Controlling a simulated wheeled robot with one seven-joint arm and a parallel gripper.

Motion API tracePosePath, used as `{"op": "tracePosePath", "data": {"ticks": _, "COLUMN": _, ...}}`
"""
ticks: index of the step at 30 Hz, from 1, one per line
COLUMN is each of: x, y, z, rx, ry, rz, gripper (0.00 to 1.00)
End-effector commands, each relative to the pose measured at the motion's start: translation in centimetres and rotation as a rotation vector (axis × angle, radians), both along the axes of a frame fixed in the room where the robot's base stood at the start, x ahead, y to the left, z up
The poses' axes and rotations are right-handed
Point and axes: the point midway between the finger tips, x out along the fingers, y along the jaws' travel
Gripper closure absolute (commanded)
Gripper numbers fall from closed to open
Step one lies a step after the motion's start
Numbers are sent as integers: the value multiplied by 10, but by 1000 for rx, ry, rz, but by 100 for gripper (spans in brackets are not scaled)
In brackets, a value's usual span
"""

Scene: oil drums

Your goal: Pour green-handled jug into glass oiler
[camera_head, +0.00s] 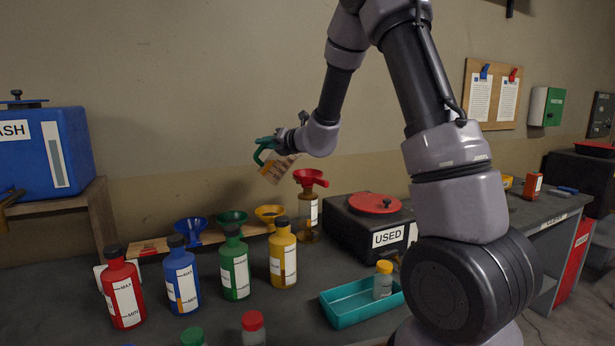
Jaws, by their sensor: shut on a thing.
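The green-handled jug (275,168) is clear with faint markings and is held up in the air, tilted. My gripper (281,145) is shut on it near its green handle (263,151); the fingertips are partly hidden. A brownish glass bottle with a white label, which looks like the glass oiler (307,218), stands on the bench below and to the right of the jug. A red funnel (310,178) sits in its top. The jug is apart from the funnel. I cannot make out any stream of liquid.
Red (122,290), blue (182,277), green (235,265) and yellow (283,254) bottles stand in front. Blue, green and yellow funnels sit on a wooden rack (150,246) behind. A black USED box (370,225) stands right of the oiler, with a teal tray (345,308) in front.

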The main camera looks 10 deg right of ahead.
Motion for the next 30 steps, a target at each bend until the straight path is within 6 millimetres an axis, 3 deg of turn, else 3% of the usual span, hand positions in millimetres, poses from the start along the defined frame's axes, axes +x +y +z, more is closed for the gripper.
{"op": "tracePosePath", "data": {"ticks": 30, "x": 2, "y": -8, "z": 11, "rx": 87, "ry": 15, "rz": -1, "gripper": 100}}
